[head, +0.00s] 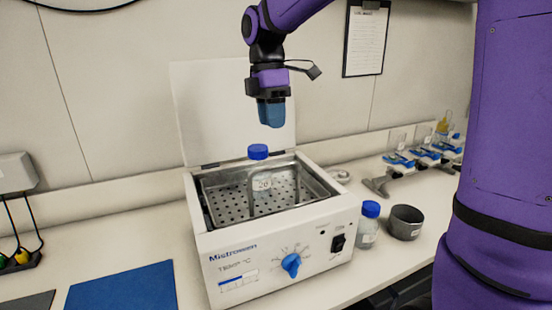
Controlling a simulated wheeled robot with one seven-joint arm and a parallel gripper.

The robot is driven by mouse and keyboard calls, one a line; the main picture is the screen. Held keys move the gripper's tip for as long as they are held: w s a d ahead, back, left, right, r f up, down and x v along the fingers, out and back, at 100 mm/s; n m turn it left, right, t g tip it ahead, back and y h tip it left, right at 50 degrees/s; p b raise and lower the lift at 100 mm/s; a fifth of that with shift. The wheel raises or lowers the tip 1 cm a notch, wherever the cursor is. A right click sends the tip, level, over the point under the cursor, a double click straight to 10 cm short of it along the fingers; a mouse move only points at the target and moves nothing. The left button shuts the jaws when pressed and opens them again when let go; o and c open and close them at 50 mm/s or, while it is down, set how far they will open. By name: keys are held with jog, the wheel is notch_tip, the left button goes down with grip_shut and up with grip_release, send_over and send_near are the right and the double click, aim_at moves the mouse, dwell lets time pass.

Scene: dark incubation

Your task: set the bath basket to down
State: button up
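The white water bath (270,255) stands on the bench with its lid (225,105) upright at the back. The perforated metal basket (225,207) is inside its open tank, and a wire handle rises around a bottle there. The bottle's blue cap (258,152) stands above the tank rim, and its label seems to read 20. How high the basket sits is hard to tell. My gripper (271,113) hangs above the bath, pointing down, with a clear gap over the blue cap. Its blue fingers look like one block from here, so their opening does not show.
A blue-capped bottle (368,222) and a dark grey cup (405,222) stand right of the bath. A blue mat (123,290) lies at the left front. A clipboard (366,40) hangs on the wall.

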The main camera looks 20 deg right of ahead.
jog(key=f, duration=0.3)
jog(key=s+f, duration=0.1)
jog(key=f, duration=0.5)
jog(key=shift+s, duration=0.4)
grip_shut()
